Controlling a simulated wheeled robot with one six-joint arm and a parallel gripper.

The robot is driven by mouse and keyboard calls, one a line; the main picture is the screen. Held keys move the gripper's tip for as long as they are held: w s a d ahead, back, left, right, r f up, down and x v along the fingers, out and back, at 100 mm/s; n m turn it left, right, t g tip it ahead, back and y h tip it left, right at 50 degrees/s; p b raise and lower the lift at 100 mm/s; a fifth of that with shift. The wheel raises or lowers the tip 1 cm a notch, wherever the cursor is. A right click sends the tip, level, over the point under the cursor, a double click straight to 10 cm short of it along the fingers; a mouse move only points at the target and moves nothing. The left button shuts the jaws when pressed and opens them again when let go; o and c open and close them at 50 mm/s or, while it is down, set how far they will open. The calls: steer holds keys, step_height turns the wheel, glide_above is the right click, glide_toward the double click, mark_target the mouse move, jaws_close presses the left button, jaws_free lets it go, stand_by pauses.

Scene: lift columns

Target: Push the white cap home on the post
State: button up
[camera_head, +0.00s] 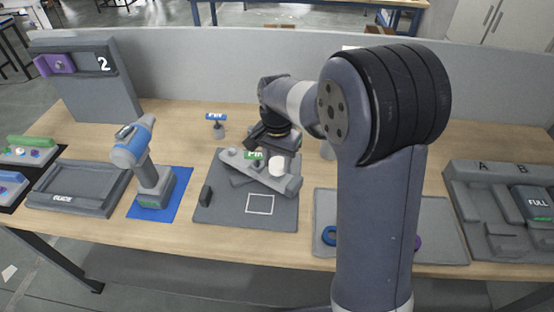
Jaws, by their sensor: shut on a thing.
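The white cap (277,168) is a short pale cylinder below my gripper, over a light grey bar (262,176) on the dark grey mat (220,208). My gripper (281,155) reaches down from behind and is shut on the cap, as far as I can tell; its fingertips are small and partly hidden. I cannot make out a post under the cap, nor any gap between them. A green label with white letters (254,155) shows just left of the gripper.
My arm blocks much of the right middle. A blue and grey drill (142,160) stands on a blue mat (172,205) at left. A grey A/B fixture (480,200) is at right.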

steer(key=shift+f, duration=0.15)
steer(key=o, duration=1.1)
steer(key=shift+c, duration=0.2)
steer(key=shift+o, duration=0.3)
steer(key=o, duration=0.4)
steer(key=shift+r+p, duration=0.7)
steer(key=shift+r, duration=0.25)
steer(key=shift+r, duration=0.2)
